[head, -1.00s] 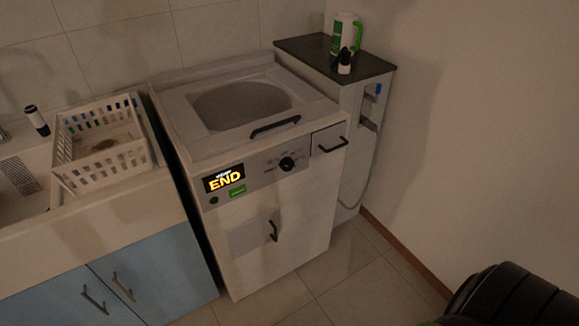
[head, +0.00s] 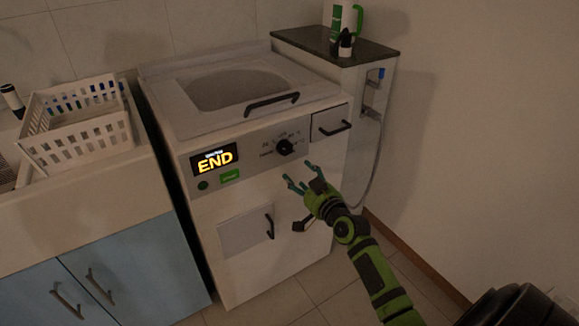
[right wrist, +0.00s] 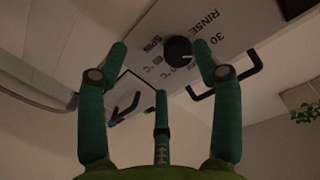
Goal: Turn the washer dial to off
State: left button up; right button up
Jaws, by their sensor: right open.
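The washer (head: 300,215) is a white top-loading machine, and its display (head: 214,159) reads END in yellow. The black dial (head: 284,147) sits on the grey control panel, right of the display. In the right wrist view the dial (right wrist: 178,50) shows between my fingertips and beyond them, with RINSE, SPIN and temperature marks around it. I cannot read the word the dial points to. My right gripper (head: 302,176) is green, open and empty, just below and to the right of the dial, apart from it. My left gripper is not in view.
A black lid handle (head: 272,104) lies above the panel and a drawer handle (head: 333,129) to its right. A white basket (head: 78,130) stands on the left counter. A dark-topped cabinet (head: 350,50) holds bottles. A hose hangs at the right.

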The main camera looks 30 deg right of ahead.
aim_at(287, 149)
jog(key=shift+t, duration=0.5)
jog(key=w+r, duration=0.1)
jog(key=w, duration=0.1)
jog(key=w+r, duration=0.1)
jog(key=w, duration=0.2)
jog(key=w+d+r+b, duration=0.1)
jog(key=w, duration=0.1)
jog(key=shift+w+r, duration=0.2)
jog(key=shift+r, duration=0.05)
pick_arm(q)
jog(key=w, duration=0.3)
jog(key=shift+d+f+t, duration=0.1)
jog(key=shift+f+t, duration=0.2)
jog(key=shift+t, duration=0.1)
pick_arm(e)
jog(key=c, duration=1.1)
